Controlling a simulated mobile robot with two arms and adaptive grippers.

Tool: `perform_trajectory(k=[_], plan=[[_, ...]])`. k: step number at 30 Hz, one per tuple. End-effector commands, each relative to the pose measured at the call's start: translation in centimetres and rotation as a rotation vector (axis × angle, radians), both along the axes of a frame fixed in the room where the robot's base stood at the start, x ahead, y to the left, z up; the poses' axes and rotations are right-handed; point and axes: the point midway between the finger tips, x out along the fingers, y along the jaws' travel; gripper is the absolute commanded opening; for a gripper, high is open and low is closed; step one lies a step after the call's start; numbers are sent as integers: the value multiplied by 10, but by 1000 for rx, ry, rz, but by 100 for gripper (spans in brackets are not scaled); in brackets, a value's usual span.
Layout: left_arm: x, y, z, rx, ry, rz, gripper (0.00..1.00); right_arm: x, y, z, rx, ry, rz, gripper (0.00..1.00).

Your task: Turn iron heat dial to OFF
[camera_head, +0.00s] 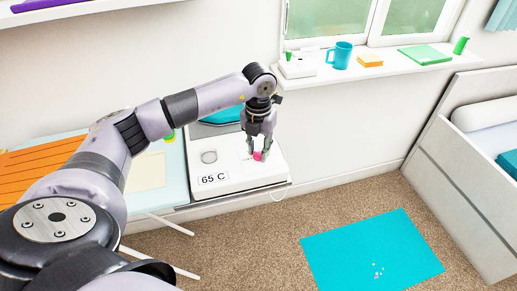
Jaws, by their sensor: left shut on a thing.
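A white station (237,174) with a "65 C" label stands on the table in the head view. A small pink dial (257,156) sits on its top, toward the right. My left gripper (258,153) points down from above and is shut on the pink dial, which shows between the fingertips. A round grey-rimmed mark (209,157) lies on the station's top to the left. A teal item (222,115), perhaps the iron, shows behind my arm, partly hidden. The dial's setting is too small to read. My right gripper is not in view.
A windowsill (392,66) behind holds a blue mug (341,55), orange pad (370,60) and green book (425,54). An orange slatted board (40,163) lies at left. A teal mat (371,254) lies on the carpet. A bed (470,160) stands at right.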

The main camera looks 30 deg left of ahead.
Motion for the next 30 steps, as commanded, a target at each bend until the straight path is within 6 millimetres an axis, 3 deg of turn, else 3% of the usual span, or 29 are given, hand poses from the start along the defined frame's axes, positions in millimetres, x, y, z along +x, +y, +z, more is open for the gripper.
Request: perform_trajectory(k=[15, 30], plan=[[0, 0, 1, 0, -1, 462, 0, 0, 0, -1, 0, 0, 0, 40], [1, 0, 1, 1, -2, 681, 0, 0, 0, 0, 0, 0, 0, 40]])
